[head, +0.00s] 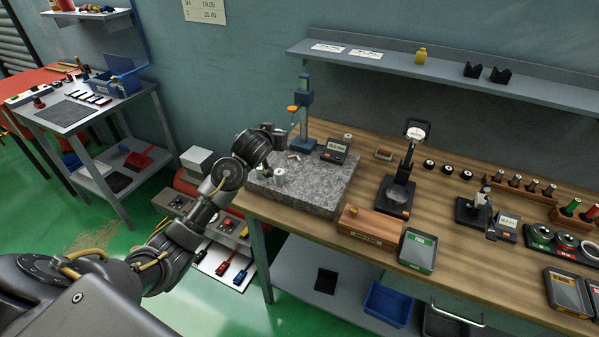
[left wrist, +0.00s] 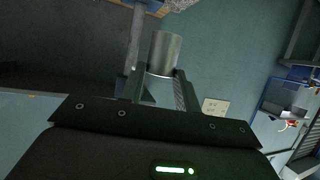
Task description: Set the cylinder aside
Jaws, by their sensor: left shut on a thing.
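A plain silver cylinder (left wrist: 163,52) is clasped at one end between the two fingers of my left gripper (left wrist: 160,82) in the left wrist view. In the head view my left gripper (head: 272,160) is over the left part of the grey granite plate (head: 318,194), and a small silver cylinder (head: 279,177) shows just under it. My own wrist partly hides the fingers there. I cannot tell whether the cylinder touches the plate. My right gripper is out of view.
A blue stand (head: 304,115) and a small display unit (head: 335,151) are at the plate's back. Bare wood (head: 452,225) lies between the tools.

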